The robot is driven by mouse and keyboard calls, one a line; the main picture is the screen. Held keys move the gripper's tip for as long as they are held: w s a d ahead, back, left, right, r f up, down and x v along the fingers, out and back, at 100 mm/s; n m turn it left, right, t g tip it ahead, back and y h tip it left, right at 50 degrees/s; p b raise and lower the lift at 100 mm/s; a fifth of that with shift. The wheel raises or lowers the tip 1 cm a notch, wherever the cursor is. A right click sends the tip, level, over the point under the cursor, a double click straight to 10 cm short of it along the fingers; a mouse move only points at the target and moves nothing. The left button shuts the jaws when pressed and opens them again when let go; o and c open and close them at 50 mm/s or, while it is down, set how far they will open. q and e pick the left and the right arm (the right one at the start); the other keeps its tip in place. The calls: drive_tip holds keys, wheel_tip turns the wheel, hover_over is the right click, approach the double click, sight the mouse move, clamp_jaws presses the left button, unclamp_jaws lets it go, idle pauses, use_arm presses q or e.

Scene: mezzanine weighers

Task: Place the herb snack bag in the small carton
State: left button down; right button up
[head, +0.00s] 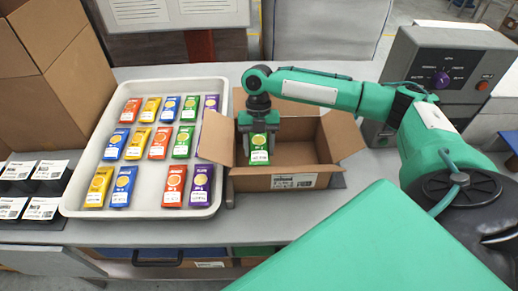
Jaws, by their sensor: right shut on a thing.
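A green snack bag (259,152), which looks like the herb one, hangs upright in my right gripper (259,126). The gripper is shut on the bag's top and points down. The small carton (277,183) is an open cardboard box on the table, right of the tray, with its flaps spread. My left gripper is not in view.
A white tray (142,214) with several coloured snack bags stands left of the carton. Black-and-white labelled packs (41,208) lie at the far left before large cardboard boxes (50,70). A grey control box (450,65) with knobs stands at the back right.

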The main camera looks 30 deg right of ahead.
sight(258, 136)
drive_tip(key=shift+f, duration=1.05)
drive_tip(key=shift+f, duration=0.6)
drive_tip(key=o, duration=1)
drive_tip(key=shift+r, duration=0.15)
drive_tip(key=shift+r, duration=0.25)
drive_tip(key=b+v, duration=0.2)
drive_tip(key=v, duration=0.9)
drive_tip(key=shift+b+v, duration=0.3)
drive_tip(key=shift+v, duration=0.45)
drive_tip(key=shift+a, duration=0.1)
